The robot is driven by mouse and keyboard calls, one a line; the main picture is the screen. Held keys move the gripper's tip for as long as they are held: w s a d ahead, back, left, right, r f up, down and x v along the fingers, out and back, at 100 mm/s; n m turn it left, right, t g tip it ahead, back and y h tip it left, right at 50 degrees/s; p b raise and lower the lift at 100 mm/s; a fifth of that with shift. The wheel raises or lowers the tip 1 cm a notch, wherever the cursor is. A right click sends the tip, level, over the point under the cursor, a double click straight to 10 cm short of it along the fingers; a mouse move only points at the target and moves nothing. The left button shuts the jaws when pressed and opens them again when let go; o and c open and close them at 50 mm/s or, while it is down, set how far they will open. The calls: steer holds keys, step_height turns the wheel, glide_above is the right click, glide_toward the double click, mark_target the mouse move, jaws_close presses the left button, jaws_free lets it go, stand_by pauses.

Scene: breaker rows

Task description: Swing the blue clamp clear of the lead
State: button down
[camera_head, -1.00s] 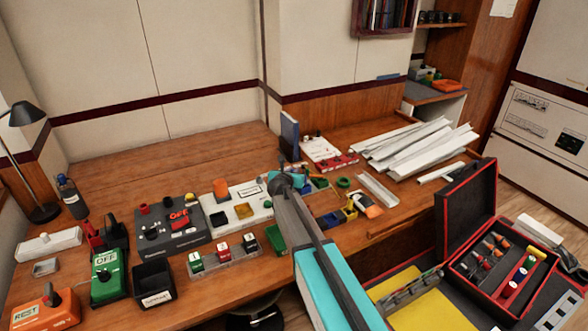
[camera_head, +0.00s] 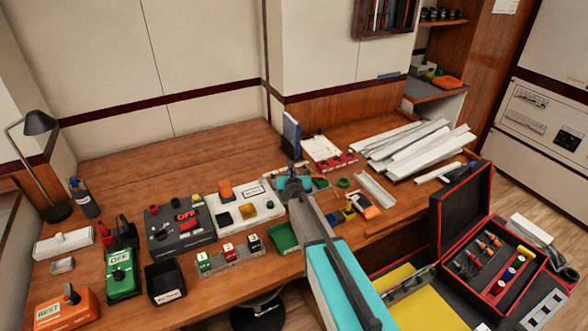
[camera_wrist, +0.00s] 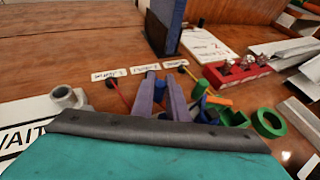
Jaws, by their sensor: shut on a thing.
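My gripper (camera_head: 295,180) reaches over the bench from the front, and its fingers (camera_wrist: 161,92) point away in the wrist view. They are close together, shut on the blue clamp (camera_wrist: 201,92); the contact itself is mostly hidden. The clamp's blue parts show just right of the fingers. A red lead (camera_wrist: 118,94) with a black end runs just left of the fingers. A yellow-orange lead (camera_wrist: 218,100) with a dark end runs to the right, close beside the clamp. I cannot tell whether the clamp touches it.
Three white labels (camera_wrist: 145,69) lie behind the leads. A blue upright block (camera_wrist: 165,25) stands behind them. A red rack (camera_wrist: 238,74) and green ring (camera_wrist: 269,122) are right. A grey cylindrical fitting (camera_wrist: 67,97) is left. White channel strips (camera_head: 415,145) cover the bench's right.

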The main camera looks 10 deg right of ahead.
steer(key=shift+s+r+n+y+p, duration=0.2)
steer(key=shift+n+y+p, duration=0.65)
steer(key=shift+p, duration=2.55)
steer(key=shift+s+a+f+y+p, duration=0.1)
steer(key=shift+f+y+p, duration=0.15)
steer(key=shift+p, duration=0.55)
steer(key=c, duration=1.7)
jaws_free()
steer(key=shift+a, duration=0.1)
steer(key=shift+c, duration=0.2)
steer(key=shift+s+r, duration=0.15)
steer(key=v, duration=1.3)
steer(key=shift+s, duration=0.25)
